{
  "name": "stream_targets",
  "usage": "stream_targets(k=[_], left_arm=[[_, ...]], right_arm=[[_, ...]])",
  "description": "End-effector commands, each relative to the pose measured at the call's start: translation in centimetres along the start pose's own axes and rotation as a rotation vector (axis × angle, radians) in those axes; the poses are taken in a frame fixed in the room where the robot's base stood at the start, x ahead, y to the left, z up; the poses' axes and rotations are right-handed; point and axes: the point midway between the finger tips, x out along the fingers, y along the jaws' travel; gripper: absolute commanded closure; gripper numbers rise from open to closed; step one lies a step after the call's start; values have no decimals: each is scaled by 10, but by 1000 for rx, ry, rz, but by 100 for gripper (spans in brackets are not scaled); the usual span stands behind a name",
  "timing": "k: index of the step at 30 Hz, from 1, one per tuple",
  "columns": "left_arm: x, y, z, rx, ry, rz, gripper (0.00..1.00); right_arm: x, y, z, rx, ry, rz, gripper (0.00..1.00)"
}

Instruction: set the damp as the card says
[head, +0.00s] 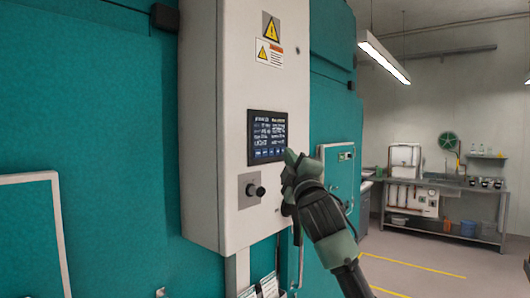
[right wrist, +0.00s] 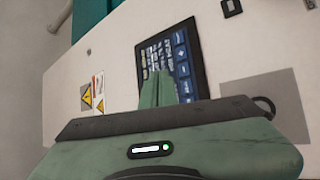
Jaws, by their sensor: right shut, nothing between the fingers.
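A dark touch screen (head: 267,137) with pale text and a row of blue buttons along its bottom is set in a white control box (head: 230,60). The text is too small to read. My right gripper (head: 291,160) is shut and empty at the screen's lower right corner. In the right wrist view its closed green fingers (right wrist: 157,88) overlap the screen (right wrist: 183,60), close to the blue buttons; I cannot tell whether they touch. White papers (head: 268,287) hang below the box, partly cut off; I cannot tell whether one is the card. My left gripper is out of view.
A black knob (head: 255,191) on a grey plate sticks out below the screen. Yellow warning labels (head: 270,40) are above it. The box is on a teal chamber wall (head: 100,110). A steel bench (head: 445,187) stands far right, with open floor before it.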

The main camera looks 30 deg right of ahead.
Motion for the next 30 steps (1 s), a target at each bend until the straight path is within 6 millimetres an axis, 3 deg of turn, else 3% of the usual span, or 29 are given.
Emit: stream_targets(k=[12,30], left_arm=[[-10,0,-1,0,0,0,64],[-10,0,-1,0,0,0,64]], right_arm=[[28,-20,-22,-2,1,0,100],[30,-22,-23,-1,2,1,100]])
